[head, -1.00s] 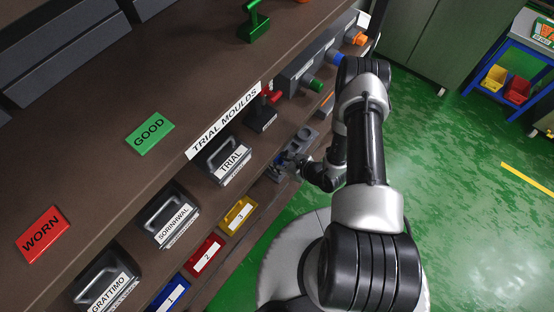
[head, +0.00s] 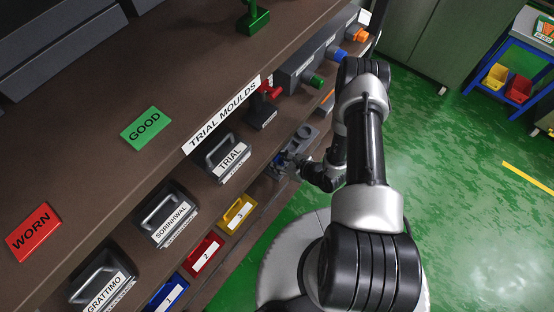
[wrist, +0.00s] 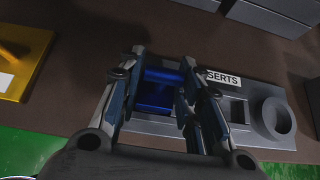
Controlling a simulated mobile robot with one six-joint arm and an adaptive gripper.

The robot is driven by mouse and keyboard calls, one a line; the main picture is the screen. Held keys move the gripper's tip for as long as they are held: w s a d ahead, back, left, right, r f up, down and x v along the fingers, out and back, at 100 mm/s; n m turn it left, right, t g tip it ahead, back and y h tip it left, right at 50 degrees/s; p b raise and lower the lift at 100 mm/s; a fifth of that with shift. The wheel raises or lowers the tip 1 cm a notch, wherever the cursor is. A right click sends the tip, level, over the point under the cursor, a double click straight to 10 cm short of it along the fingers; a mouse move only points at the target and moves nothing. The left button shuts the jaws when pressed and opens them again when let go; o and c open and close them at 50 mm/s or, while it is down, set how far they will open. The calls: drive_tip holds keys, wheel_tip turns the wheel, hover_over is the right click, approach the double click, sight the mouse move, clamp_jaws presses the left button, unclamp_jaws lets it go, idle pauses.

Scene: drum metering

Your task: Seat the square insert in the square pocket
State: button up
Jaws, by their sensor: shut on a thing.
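The blue square insert (wrist: 157,94) lies between the fingers of my gripper (wrist: 162,82) in the wrist view, and the gripper is shut on it. It sits at the left part of a grey fixture block (wrist: 245,88) labelled "...SERTS", the label partly hidden by a finger. The fingers hide the block around the insert, so I cannot tell whether it is in a pocket or above it. A square opening (wrist: 237,110) and a round ring (wrist: 273,118) show to the right. In the head view my gripper (head: 290,164) is at the near end of the block (head: 305,136), small and partly hidden.
The TRIAL mould (head: 228,158) is behind. Coloured knobs (head: 317,81) line the far end. Green floor lies to the right.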

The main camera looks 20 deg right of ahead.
drive_tip(key=shift+r, duration=0.1)
drive_tip(key=shift+r+p, duration=0.45)
drive_tip(key=shift+f+b, duration=0.6)
drive_tip(key=shift+b, duration=0.1)
idle(1.7)
drive_tip(key=o, duration=1.3)
drive_tip(key=shift+c, duration=0.2)
drive_tip(key=v, duration=1.2)
